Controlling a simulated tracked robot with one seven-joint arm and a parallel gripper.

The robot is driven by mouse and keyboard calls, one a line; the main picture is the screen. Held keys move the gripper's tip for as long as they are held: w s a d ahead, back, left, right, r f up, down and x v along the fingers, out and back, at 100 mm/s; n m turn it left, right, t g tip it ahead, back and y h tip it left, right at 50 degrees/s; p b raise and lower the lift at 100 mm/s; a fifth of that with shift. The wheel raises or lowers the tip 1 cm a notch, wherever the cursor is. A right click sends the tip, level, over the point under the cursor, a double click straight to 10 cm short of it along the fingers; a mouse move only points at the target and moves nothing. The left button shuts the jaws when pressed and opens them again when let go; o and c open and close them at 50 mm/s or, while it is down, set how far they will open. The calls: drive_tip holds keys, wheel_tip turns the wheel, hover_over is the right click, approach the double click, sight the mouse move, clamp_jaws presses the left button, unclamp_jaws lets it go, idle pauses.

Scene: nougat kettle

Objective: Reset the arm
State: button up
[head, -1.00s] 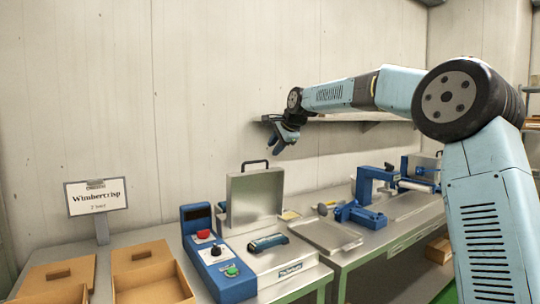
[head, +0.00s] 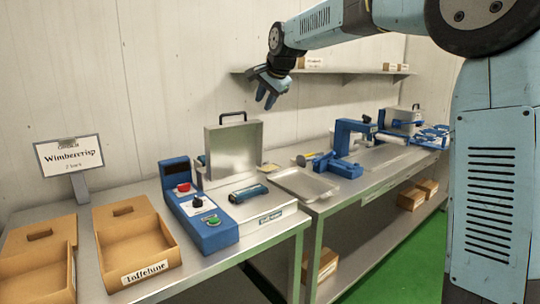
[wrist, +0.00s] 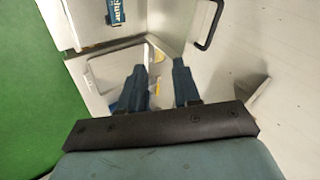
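My gripper (head: 267,101) hangs in the air above the back of the workbench in the head view, fingers pointing down. In the wrist view its two dark blue fingers (wrist: 163,90) stand apart with nothing between them, over part of a metal tray. My arm reaches in from the right, with the upper links raised. The kettle machine (head: 212,205) has its metal lid (head: 233,152) standing upright, below and left of my gripper.
A metal tray (head: 306,184) and blue clamp devices (head: 350,140) stand on the right bench. Two cardboard boxes (head: 122,240) and a sign (head: 68,153) are at the left. A wall shelf (head: 340,72) runs behind my gripper.

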drive_tip(key=s+d+f+n+h, duration=0.25)
drive_tip(key=s+d, duration=0.55)
drive_tip(key=s, duration=0.4)
drive_tip(key=s+d+f+n+h, duration=0.1)
drive_tip(key=s+d+f+n, duration=0.15)
drive_tip(key=s+d, duration=0.8)
drive_tip(key=s+d+f+n, duration=0.1)
drive_tip(key=s+d+f, duration=0.1)
drive_tip(key=s, duration=0.4)
drive_tip(key=s+d+f+g, duration=0.1)
drive_tip(key=s+d+f, duration=0.1)
drive_tip(key=s+f, duration=0.3)
drive_tip(key=s+d+f+n, duration=0.1)
drive_tip(key=s+d+f, duration=0.2)
drive_tip(key=s, duration=0.4)
drive_tip(key=shift+s+f+n, duration=0.2)
drive_tip(key=shift+s+n, duration=0.1)
drive_tip(key=shift+s, duration=0.05)
